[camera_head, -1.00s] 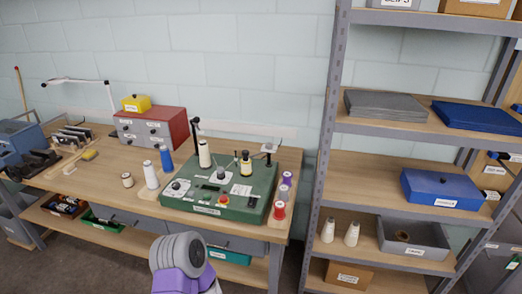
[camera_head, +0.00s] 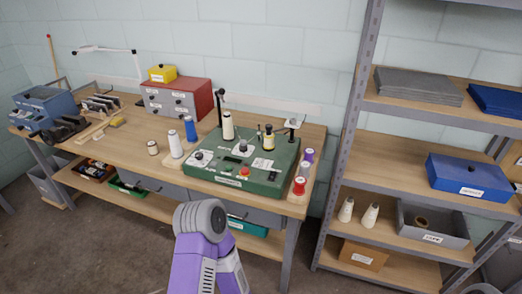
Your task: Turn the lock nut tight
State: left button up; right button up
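A green winding machine (camera_head: 272,187) stands on the workbench near its right end. On its top are dark knobs (camera_head: 243,145), a red button (camera_head: 245,171), a cream thread cone (camera_head: 228,127) and a yellow-labelled bottle or spool (camera_head: 269,138). I cannot pick out a lock nut for certain at this size; a dark round knob also sits at the machine's left (camera_head: 199,156). A purple arm link of mine with a grey round joint rises at the bottom, in front of the bench. Neither of my grippers is in view.
The wooden workbench (camera_head: 120,145) also carries a red-and-grey drawer cabinet (camera_head: 176,99), a white cone (camera_head: 175,145), a blue spool (camera_head: 190,128) and several small spools at its right corner. A metal shelf rack (camera_head: 345,130) stands close to the right. Grey floor is free in front.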

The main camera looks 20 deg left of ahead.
aim_at(293, 122)
jog(key=z, duration=0.45)
jog(key=i, duration=1.1)
jog(key=u, duration=1.65)
